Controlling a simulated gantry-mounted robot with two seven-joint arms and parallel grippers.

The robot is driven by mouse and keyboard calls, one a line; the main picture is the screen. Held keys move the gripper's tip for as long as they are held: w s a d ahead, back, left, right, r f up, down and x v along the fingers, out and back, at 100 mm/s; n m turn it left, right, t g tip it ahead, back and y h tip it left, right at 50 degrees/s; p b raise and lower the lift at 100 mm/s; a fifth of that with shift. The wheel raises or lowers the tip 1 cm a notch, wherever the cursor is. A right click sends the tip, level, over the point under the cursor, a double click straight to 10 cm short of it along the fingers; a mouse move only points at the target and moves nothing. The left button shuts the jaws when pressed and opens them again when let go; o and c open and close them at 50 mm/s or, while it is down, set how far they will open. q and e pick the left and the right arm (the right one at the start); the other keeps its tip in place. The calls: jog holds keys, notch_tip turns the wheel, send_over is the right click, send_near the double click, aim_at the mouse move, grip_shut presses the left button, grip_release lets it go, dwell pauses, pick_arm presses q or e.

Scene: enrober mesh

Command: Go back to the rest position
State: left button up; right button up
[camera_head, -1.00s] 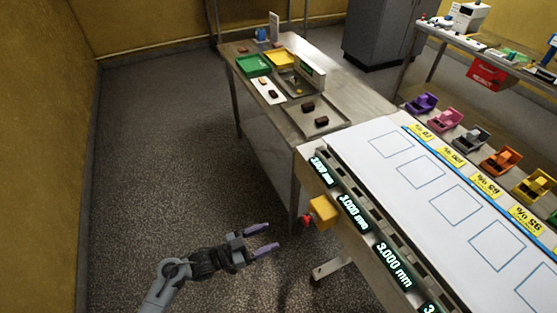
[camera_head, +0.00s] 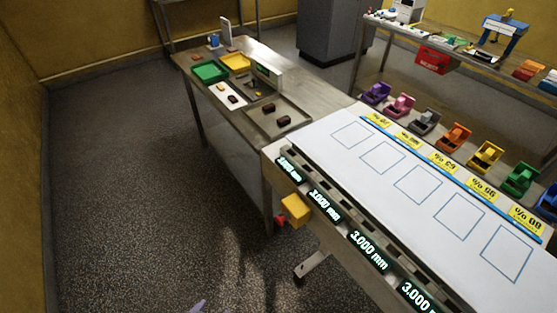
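Only a sliver of my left gripper (camera_head: 197,307), a purple fingertip, shows at the bottom edge of the head view, over the bare floor. The rest of it is cut off by the frame, so its opening cannot be judged. No object shows at the visible tip. My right gripper is not in view.
A white board (camera_head: 390,165) with blue squares lies right of centre, with 3.000 mm displays (camera_head: 369,250) along its near side. A yellow box with a red button (camera_head: 295,211) juts out there. A steel table (camera_head: 225,110) holds trays and dark pieces. The left floor is clear.

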pick_arm(q)
jog(key=s+a+r+n+g+y, duration=0.2)
jog(key=s+a+g, duration=0.3)
jog(key=s, duration=0.2)
notch_tip(320, 180, up, 30)
jog(key=p, duration=3)
jog(key=shift+r+p, duration=0.2)
jog(key=shift+p, duration=0.1)
jog(key=shift+d, duration=0.1)
